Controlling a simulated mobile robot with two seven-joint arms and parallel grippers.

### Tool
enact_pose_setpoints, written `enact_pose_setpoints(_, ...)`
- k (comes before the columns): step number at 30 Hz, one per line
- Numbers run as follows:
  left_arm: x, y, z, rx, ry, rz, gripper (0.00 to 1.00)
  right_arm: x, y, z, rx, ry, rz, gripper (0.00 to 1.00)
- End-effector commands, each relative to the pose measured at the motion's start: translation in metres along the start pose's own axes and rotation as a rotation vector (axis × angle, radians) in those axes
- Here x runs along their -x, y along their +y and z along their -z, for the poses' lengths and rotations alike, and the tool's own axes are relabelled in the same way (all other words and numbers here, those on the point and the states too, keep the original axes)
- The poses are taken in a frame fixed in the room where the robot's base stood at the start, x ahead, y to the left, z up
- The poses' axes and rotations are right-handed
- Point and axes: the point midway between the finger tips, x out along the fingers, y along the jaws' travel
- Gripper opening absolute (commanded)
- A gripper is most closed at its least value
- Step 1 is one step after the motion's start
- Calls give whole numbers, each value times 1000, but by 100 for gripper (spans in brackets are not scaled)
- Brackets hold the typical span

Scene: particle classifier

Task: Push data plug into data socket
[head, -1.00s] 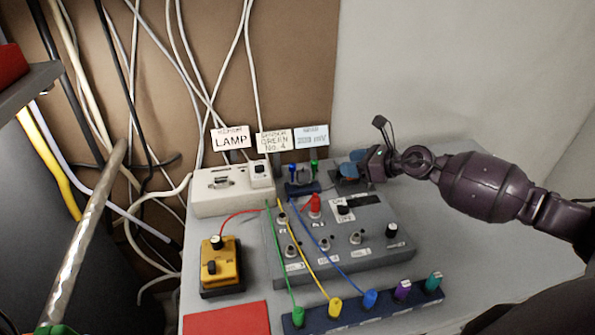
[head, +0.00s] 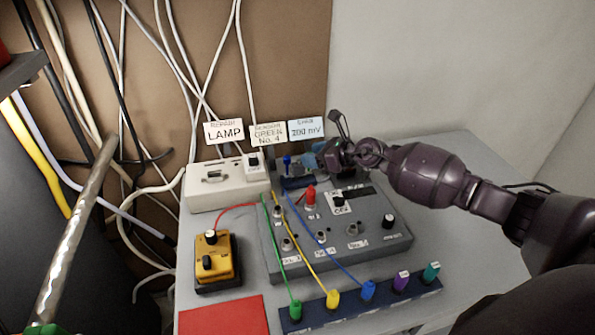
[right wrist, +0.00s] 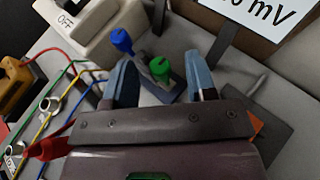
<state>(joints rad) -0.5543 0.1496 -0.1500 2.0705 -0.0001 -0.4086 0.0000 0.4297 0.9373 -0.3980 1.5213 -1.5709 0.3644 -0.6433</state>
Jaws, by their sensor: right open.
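My right gripper (head: 316,158) is at the back of the grey control box (head: 386,255), over a small dark block (head: 297,182). In the right wrist view its two blue-grey fingers (right wrist: 162,72) are open, one on each side of a green plug (right wrist: 160,68). A blue plug (right wrist: 121,41) stands beside the green one, beyond the fingers; it also shows in the head view (head: 287,161). I cannot tell which plug or socket is the data one. A red plug (head: 310,196) sits in the control box.
A dark blue strip (head: 318,320) at the front holds several coloured plugs, some with cables crossing the control box. A yellow box (head: 219,258), a white box (head: 222,196) and a red sheet (head: 226,316) lie left. Label cards (head: 268,134) stand behind.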

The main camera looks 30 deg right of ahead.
Motion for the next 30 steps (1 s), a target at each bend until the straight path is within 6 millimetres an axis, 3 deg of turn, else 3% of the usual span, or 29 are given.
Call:
enact_pose_setpoints(7, 1, 0, -1, 1, -2, 0, 42, -1, 0, -1, 0, -1, 0, 52)
enact_pose_setpoints(17, 4, 0, -5, 4, -9, 2, 42, -1, 0, -1, 0, -1, 0, 1)
enact_pose_setpoints(30, 5, 0, 0, 5, -2, 3, 42, 2, 0, -8, 2, -4, 1, 0)
